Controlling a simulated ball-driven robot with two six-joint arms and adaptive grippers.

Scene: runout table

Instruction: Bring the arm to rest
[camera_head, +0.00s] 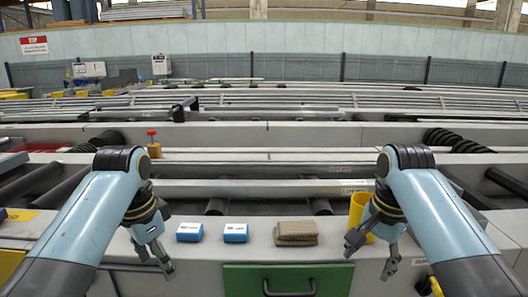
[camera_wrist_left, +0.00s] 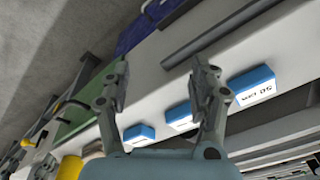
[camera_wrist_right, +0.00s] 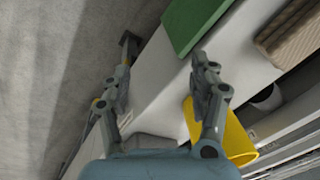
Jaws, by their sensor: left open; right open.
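My left gripper (camera_head: 153,258) hangs open and empty at the front edge of the table, left of the blue-and-white boxes. It also shows in the left wrist view (camera_wrist_left: 160,80), with its two fingers well apart and nothing between them. My right gripper (camera_head: 372,258) is open and empty in front of the yellow cup (camera_head: 360,214), which it partly hides. In the right wrist view (camera_wrist_right: 163,65) its fingers are spread, and the yellow cup (camera_wrist_right: 236,140) shows behind one finger. Whether that finger touches the cup I cannot tell.
Two blue-and-white boxes (camera_head: 190,232) (camera_head: 235,233) and a brown folded cloth or pad (camera_head: 296,233) lie on the ledge between the grippers. Below is a green drawer front (camera_head: 288,275) with a dark handle. Long bars lie further back.

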